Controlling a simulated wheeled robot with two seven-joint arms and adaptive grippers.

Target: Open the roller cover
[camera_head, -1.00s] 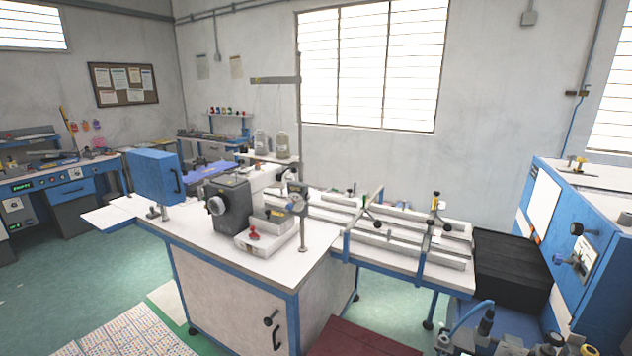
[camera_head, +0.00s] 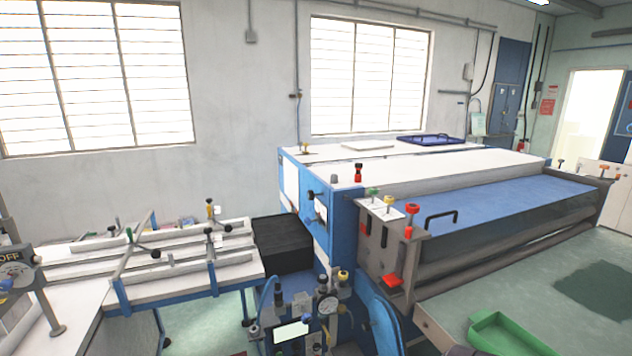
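The large blue-and-white machine (camera_head: 336,235) stands on the right. A long blue panel (camera_head: 520,208), which looks like the roller cover, lies along its front top, sloping over the rollers. A black bar handle (camera_head: 441,216) stands at the panel's left end. The panel appears down. Long dark rollers (camera_head: 500,256) show below its front edge. Neither of my grippers is in view.
Red, green and yellow knobs sit on the machine's grey end plate (camera_head: 392,245). A green tray (camera_head: 502,331) is low in front. A gauge unit (camera_head: 327,306) stands at the bottom middle. A workbench with rails (camera_head: 190,262) is left. Open floor lies at the right.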

